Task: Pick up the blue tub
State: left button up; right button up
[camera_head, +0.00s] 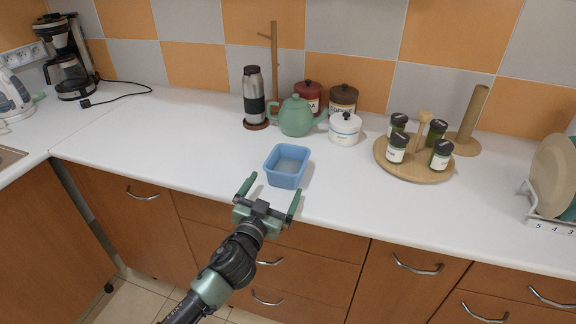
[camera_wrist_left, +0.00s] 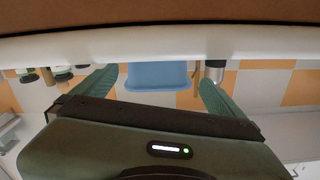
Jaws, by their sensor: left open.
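The blue tub (camera_head: 287,167) stands upright on the white counter near its front edge, and it looks empty. My left gripper (camera_head: 269,191) is in front of the tub, with its two green fingers spread wide and nothing between them. The fingertips point toward the tub, and a small gap seems to lie between gripper and tub. In the left wrist view, the tub (camera_wrist_left: 158,76) shows upside down between the open fingers (camera_wrist_left: 158,88), beyond them. My right gripper is in neither view.
Behind the tub stand a green teapot (camera_head: 297,117), a steel flask (camera_head: 253,96) and a white sugar pot (camera_head: 345,128). A round wooden tray (camera_head: 412,170) with several spice jars is to the right. The counter left of the tub is clear.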

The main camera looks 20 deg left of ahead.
aim_at(284, 169)
pick_arm(q)
jog(key=shift+w+r, duration=0.1)
jog(key=shift+w, duration=1.2)
jog(key=w, duration=0.5)
jog(key=shift+w+d+p, duration=0.15)
jog(key=shift+w+p, duration=0.15)
jog(key=shift+p, duration=0.1)
jog(key=c, duration=1.4)
